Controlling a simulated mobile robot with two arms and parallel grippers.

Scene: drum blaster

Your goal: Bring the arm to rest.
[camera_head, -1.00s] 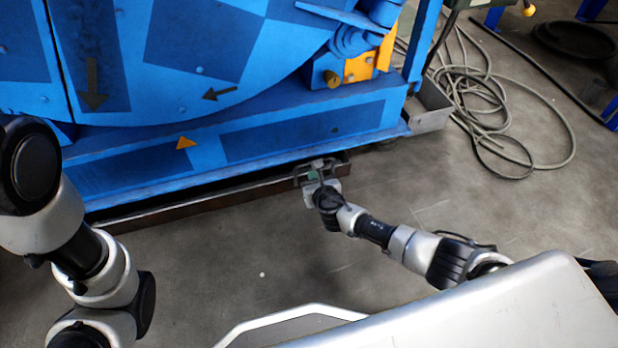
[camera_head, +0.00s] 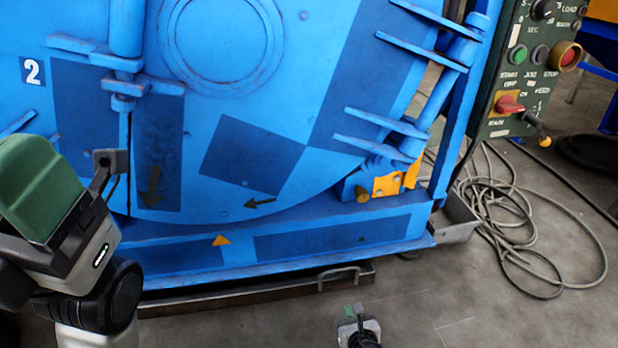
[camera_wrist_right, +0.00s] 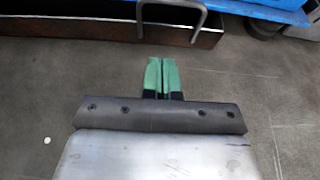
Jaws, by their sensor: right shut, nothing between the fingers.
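My right gripper (camera_head: 352,312) shows at the bottom of the head view, low over the floor in front of the tray. In the right wrist view its two green fingertips (camera_wrist_right: 162,75) are together with nothing between them. The tray's grey handle (camera_wrist_right: 172,8) is ahead of the tips and apart from them. My left gripper (camera_head: 75,190) is large and close at the left edge of the head view, with a green pad facing up. The picture does not show clearly whether its fingers are open. Most of my right arm is below the frame.
The blue drum machine (camera_head: 330,225) fills the back. A dark tray (camera_head: 230,300) with a handle (camera_head: 338,277) lies under its front edge. A control panel (camera_head: 525,70) stands at the right, above coiled hoses (camera_head: 510,235). The floor (camera_head: 440,300) at the lower right is clear.

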